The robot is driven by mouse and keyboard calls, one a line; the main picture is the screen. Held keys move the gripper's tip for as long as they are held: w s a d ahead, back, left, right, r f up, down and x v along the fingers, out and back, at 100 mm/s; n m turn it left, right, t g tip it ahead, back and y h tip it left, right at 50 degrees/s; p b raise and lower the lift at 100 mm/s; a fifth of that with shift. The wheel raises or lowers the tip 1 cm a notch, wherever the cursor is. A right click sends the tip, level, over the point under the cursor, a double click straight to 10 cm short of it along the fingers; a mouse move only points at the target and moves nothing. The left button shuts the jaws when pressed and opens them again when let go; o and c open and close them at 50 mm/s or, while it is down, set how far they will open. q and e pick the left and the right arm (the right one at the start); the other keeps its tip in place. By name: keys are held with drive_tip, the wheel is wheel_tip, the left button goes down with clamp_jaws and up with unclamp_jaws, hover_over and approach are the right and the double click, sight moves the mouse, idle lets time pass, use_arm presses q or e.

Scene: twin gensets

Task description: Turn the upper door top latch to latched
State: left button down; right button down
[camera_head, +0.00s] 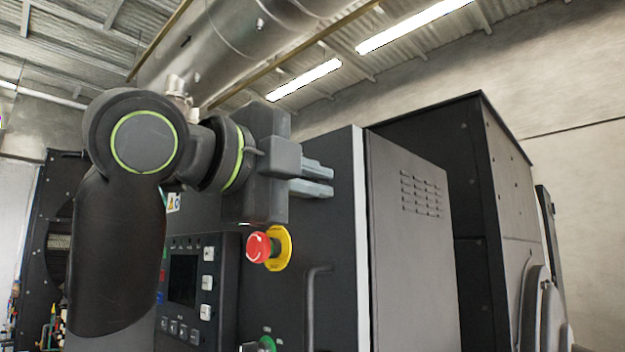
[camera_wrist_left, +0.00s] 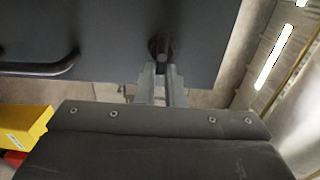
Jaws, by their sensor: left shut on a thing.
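The upper door (camera_head: 335,235) is a dark panel with a bar handle (camera_head: 313,300). My left gripper (camera_head: 328,181) is at the upper part of this door, its two grey fingers near the right edge. In the left wrist view the top latch (camera_wrist_left: 160,47) is a small dark round piece on the door, and a stub from it sits between the fingertips of the left gripper (camera_wrist_left: 160,75). The fingers are shut on it. In the head view the latch is hidden by the gripper, and its exact turn angle is hard to tell. My right gripper is not in view.
A red emergency stop button (camera_head: 259,247) on a yellow plate sits just below the left gripper. A control panel (camera_head: 190,285) with a screen is left of it. A grey vented side panel (camera_head: 415,240) stands to the right. A large metal duct (camera_head: 220,45) runs overhead.

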use_arm(q)
drive_tip(key=shift+w, duration=0.1)
idle(0.3)
drive_tip(key=c, duration=1.8)
unclamp_jaws()
drive_tip(key=o, duration=0.4)
drive_tip(key=shift+w+a, duration=0.1)
drive_tip(key=shift+w, duration=0.15)
drive_tip(key=shift+s, duration=0.2)
drive_tip(key=b+v, duration=0.6)
drive_tip(key=v, duration=1.1)
